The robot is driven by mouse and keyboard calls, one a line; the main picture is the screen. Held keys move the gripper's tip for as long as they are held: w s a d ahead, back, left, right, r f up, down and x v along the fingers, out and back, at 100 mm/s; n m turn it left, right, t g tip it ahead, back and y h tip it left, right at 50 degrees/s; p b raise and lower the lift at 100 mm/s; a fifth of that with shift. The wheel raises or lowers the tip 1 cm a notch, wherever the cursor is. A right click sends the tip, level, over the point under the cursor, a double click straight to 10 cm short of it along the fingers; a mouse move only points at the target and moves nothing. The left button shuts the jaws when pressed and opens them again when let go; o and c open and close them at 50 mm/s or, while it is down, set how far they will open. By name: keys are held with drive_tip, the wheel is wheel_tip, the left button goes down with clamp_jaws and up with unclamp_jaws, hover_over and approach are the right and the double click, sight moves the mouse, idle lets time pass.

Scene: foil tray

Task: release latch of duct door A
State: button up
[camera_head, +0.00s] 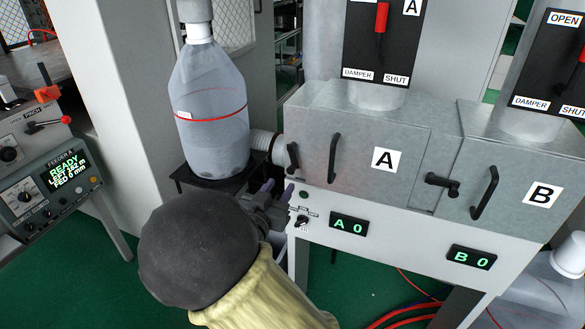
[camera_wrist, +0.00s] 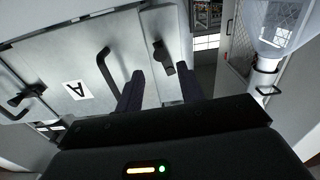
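Duct door A (camera_head: 352,178) is a grey metal door with a white A label and a black bar handle (camera_head: 334,158); it looks shut. Its black latch (camera_head: 292,158) is at the door's left edge. My gripper (camera_head: 279,188) is low in front of it, below and left of the latch. In the wrist view, which is upside down, door A (camera_wrist: 82,63) and its handle (camera_wrist: 108,72) lie left of my fingers. The latch (camera_wrist: 164,60) shows beyond the gap between the two dark fingertips (camera_wrist: 163,82). My gripper is open and empty, apart from the latch.
Door B (camera_head: 510,180) with its own latch (camera_head: 443,184) is to the right. A clear bag-like vessel (camera_head: 210,110) stands on a black stand at the left, close to my arm. Below the doors is a white panel with displays A 0 (camera_head: 348,224) and B 0 (camera_head: 471,257).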

sight(289, 173)
drive_tip(key=x, duration=0.9)
drive_tip(key=shift+c, duration=0.5)
